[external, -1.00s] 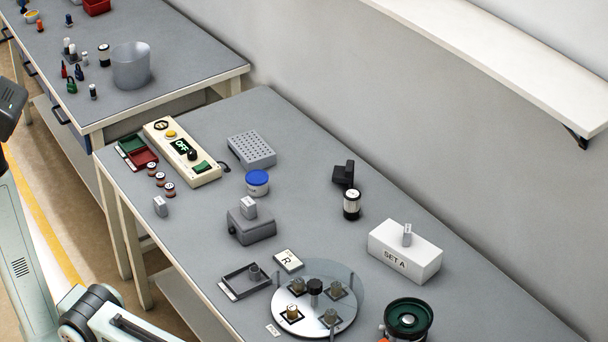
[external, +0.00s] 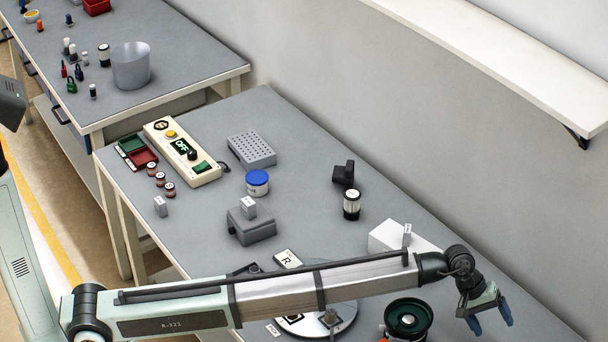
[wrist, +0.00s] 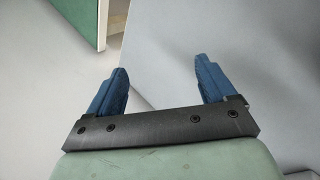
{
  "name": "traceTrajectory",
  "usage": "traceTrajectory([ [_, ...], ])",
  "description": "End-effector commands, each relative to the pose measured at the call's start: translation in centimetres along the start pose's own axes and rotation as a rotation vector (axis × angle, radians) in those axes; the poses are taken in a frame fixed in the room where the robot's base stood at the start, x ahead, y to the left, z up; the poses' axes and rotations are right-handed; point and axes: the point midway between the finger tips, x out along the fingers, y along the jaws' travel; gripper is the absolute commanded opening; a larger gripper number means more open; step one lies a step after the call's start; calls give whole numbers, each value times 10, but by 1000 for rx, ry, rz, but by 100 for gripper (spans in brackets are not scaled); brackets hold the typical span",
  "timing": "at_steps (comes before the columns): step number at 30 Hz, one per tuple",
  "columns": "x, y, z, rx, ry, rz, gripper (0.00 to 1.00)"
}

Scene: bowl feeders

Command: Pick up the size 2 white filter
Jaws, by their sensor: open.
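I cannot tell for sure which thing is the size 2 white filter; any size mark is too small to read. A white cylinder with black bands (external: 352,204) stands upright on the near bench, in front of a black block. Small white-topped pieces (external: 70,47) stand on the far bench. My gripper (external: 490,318) is at the lower right in the external view, over the near bench's right end. Its blue fingers are apart. In the wrist view, my gripper (wrist: 162,66) is open with nothing between the fingers.
A green-topped round bowl (external: 408,318) stands just left of my gripper. A blue-lidded jar (external: 257,183), grey perforated block (external: 252,149) and OFF control box (external: 180,150) stand farther back.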

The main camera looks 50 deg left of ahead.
Motion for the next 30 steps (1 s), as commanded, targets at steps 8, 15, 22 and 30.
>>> traceTrajectory([
  [8,-84,-50,-137,-217,18,-137,84],
  [15,-168,-110,-235,-417,35,-252,84],
  [22,-254,-194,-322,-666,134,-363,84],
  [30,-333,-299,-394,-972,365,-462,84],
])
